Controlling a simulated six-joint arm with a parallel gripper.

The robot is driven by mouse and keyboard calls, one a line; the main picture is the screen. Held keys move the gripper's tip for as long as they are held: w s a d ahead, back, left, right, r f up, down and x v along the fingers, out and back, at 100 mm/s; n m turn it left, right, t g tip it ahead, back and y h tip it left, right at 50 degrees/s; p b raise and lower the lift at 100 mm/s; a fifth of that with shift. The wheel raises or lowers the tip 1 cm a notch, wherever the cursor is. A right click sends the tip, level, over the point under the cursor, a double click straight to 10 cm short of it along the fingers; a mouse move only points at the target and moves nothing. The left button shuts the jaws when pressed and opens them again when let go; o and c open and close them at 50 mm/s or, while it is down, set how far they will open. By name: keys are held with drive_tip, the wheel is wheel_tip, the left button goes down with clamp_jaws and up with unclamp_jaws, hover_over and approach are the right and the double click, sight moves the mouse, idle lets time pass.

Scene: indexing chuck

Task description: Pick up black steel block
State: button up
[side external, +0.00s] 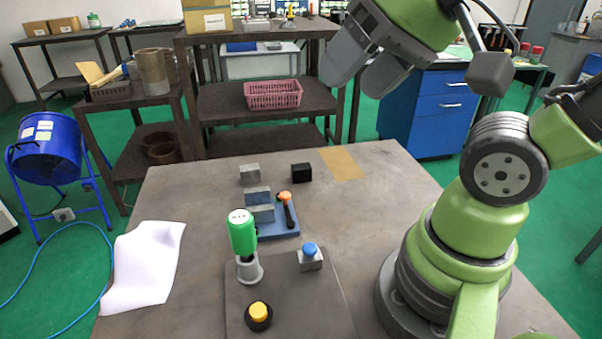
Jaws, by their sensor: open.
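The black steel block (301,172) sits on the far part of the table, just left of a tan rectangle. My gripper (352,75) is high above the table at the top of the side view, up and to the right of the block. Its two grey fingers are spread apart with nothing seen between them. The block stands clear of the gripper, with a wide gap between them.
A grey block (250,175) stands left of the black one. Nearer are a clamp with an orange-tipped handle (286,207) on a blue base, a green-topped device (243,235), a blue button (310,249) and a yellow button (259,312). White paper (146,264) lies at the left edge.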

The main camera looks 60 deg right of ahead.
drive_tip(key=w+d+m+g+h, duration=0.1)
drive_tip(key=w+d+m+g, duration=0.1)
drive_tip(key=w+d+m, duration=0.35)
drive_tip(key=m+g, duration=0.5)
drive_tip(key=m, duration=1.1)
hover_over(301, 166)
drive_tip(key=shift+h, duration=0.4)
drive_tip(key=f, duration=2)
drive_tip(key=shift+s+f, duration=0.2)
drive_tip(key=shift+f, duration=0.15)
wheel_tip(301, 166, down, 4)
drive_tip(key=shift+d+r+m, duration=0.1)
drive_tip(key=shift+r+m, duration=0.1)
drive_tip(key=shift+m, duration=0.05)
drive_tip(key=f, duration=0.6)
drive_tip(key=shift+w+f, duration=0.2)
drive_tip(key=shift+r, duration=0.1)
clamp_jaws()
